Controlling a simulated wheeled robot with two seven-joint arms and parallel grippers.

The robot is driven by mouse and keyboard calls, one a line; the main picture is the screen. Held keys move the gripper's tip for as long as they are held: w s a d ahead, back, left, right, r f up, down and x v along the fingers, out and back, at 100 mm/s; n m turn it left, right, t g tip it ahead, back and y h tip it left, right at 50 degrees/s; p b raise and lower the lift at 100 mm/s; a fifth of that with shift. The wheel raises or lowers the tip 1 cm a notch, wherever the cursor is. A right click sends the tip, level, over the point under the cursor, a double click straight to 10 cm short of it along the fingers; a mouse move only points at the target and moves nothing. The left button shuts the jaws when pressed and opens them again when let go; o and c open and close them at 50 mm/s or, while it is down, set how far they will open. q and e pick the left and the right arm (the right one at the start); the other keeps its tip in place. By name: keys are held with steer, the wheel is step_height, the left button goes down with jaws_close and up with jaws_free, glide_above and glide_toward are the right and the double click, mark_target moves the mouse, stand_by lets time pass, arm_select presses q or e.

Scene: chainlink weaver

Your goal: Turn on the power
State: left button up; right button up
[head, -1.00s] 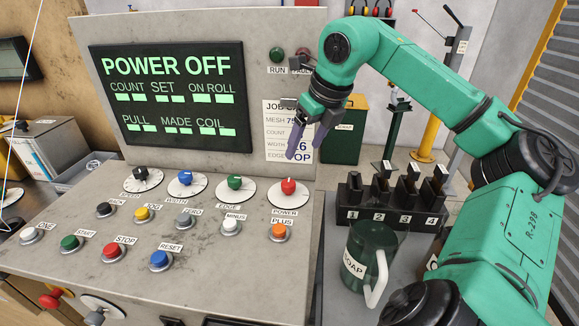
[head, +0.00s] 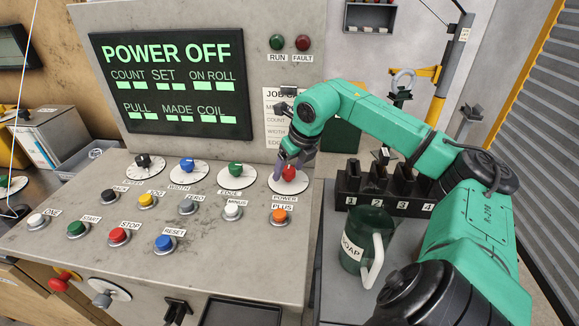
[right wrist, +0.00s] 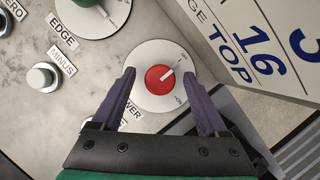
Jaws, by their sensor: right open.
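The red power knob (head: 289,173) sits on a white round dial at the right end of the knob row, above the POWER label (head: 285,197). In the right wrist view the red knob (right wrist: 160,79) has a white pointer line aimed up and to the right. The display (head: 172,82) reads POWER OFF. My right gripper (head: 290,168) is at the knob, partly hiding it. In the right wrist view my right gripper (right wrist: 162,85) is open, with one purple finger on each side of the knob and visible gaps. My left gripper is not in view.
Blue (head: 187,165) and green (head: 236,170) knobs stand left of the power knob. Several push buttons, including an orange one (head: 278,216), lie in front. A green SOAP mug (head: 366,240) and a numbered black rack (head: 385,193) stand to the right of the panel.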

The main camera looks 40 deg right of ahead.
jaws_close()
steer(key=shift+r, duration=0.1)
